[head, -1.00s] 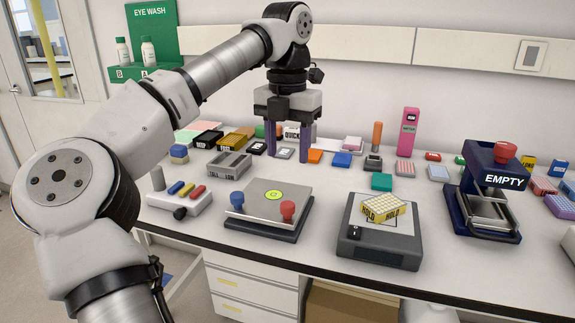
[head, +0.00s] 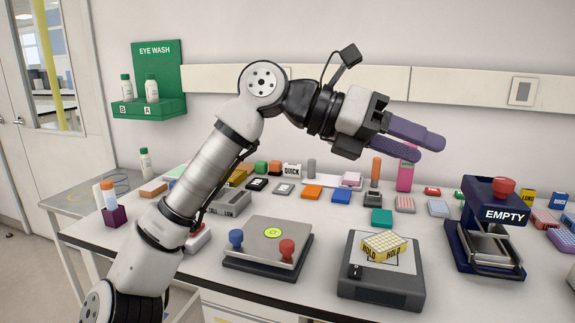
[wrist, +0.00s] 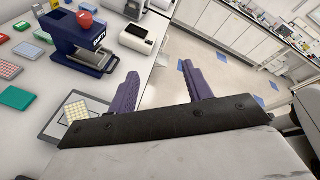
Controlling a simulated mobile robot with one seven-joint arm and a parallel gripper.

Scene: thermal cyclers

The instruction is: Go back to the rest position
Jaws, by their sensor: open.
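My gripper (head: 412,142) is raised above the bench in the head view, its purple fingers pointing right and a little down. It is open, with nothing between the fingers. In the wrist view its two fingers (wrist: 165,90) stand apart over the bench edge and floor. My arm is bent, rising from the lower left, with the gripper clear of all objects on the bench.
Below stand a grey block with a yellow HOLD plate (head: 385,245), a plate device with blue and red knobs (head: 268,250), and a dark blue press marked EMPTY (head: 488,230). Several small coloured boxes line the bench back. The EYE WASH station (head: 156,60) hangs at left.

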